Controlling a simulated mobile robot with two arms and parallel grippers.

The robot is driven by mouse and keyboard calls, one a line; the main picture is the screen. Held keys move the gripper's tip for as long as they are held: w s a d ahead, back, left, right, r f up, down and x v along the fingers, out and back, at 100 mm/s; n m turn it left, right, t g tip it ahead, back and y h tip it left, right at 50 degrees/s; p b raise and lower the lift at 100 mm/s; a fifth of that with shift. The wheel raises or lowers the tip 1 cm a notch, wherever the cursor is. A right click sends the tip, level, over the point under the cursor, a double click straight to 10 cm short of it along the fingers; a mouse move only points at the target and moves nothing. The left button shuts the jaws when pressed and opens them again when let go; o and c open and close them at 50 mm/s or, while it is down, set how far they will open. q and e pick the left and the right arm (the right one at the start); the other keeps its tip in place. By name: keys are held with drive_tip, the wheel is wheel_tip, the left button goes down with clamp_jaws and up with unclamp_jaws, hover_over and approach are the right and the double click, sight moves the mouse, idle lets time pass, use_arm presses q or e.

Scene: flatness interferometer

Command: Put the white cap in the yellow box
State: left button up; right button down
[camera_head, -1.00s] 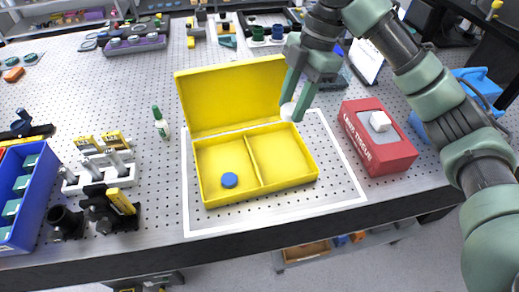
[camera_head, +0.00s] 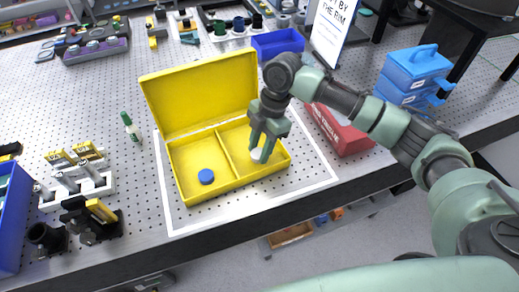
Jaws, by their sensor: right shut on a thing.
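The yellow box (camera_head: 183,199) stands with its lid raised at the back, on the perforated table inside a white outline. A divider splits it into two compartments. A blue cap (camera_head: 206,176) lies in the left compartment. The white cap (camera_head: 257,155) is between the fingertips of my right gripper (camera_head: 259,149), low over or inside the right compartment. I cannot tell whether the cap touches the floor of the box. My right gripper is shut on it. My left gripper is not in view.
A red box (camera_head: 340,132) stands just right of the yellow box, partly behind my right arm. Black and white fixtures (camera_head: 88,218) and a blue bin (camera_head: 12,225) are at the far left. A blue case (camera_head: 412,72) stands at the right.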

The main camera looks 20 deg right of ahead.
drive_tip(key=shift+f, duration=0.75)
drive_tip(key=c, duration=0.9)
unclamp_jaws()
drive_tip(key=shift+f, duration=0.1)
drive_tip(key=shift+c, duration=0.2)
drive_tip(key=b+v, duration=0.2)
drive_tip(key=v, duration=1)
drive_tip(key=shift+b, duration=0.3)
